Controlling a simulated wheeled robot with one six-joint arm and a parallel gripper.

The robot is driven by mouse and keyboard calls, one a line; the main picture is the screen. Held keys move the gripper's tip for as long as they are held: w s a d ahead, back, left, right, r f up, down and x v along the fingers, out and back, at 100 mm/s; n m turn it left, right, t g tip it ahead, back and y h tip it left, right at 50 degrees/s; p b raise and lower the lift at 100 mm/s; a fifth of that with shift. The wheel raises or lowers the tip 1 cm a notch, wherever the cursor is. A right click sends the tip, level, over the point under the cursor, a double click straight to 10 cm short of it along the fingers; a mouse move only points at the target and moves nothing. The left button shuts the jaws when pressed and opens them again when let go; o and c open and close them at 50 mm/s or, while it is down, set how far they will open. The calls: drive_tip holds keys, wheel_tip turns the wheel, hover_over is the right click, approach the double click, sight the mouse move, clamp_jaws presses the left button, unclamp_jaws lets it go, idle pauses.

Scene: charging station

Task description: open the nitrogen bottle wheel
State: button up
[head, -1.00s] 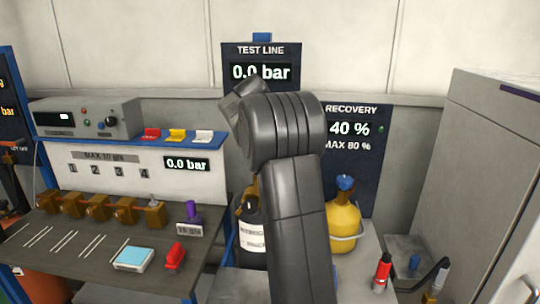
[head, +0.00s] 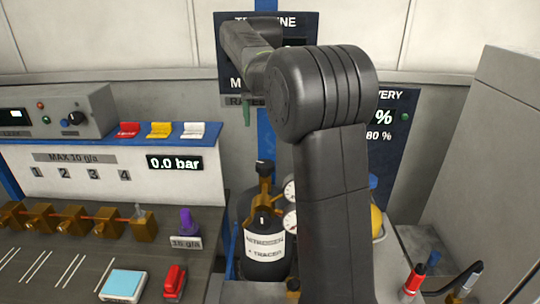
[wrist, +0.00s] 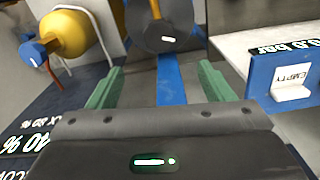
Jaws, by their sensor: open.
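The nitrogen bottle (head: 265,268) is black with a white "NITROGEN + TRACER" label and stands upright at the centre of the head view. A brass valve (head: 264,188) rises from it, with a small dark wheel (head: 262,165) on top. In the wrist view a dark disc with a white mark, apparently this wheel (wrist: 160,28), lies beyond the fingertips, roughly between them. My gripper (wrist: 160,68) is open and empty, its two green fingers spread. In the head view one green finger of my gripper (head: 247,111) shows above the wheel; my arm hides the rest.
Two gauges (head: 290,205) sit right beside the valve, partly behind my arm. A yellow bottle (wrist: 75,35) with a blue knob (wrist: 32,50) stands beside it. The bench with a blue shelf (head: 110,139) and brass valves (head: 95,225) is at left. A grey cabinet (head: 490,160) is at right.

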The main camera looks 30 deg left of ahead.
sight(265, 163)
wheel_tip(265, 163, down, 13)
drive_tip(key=shift+f, duration=0.1)
idle(0.3)
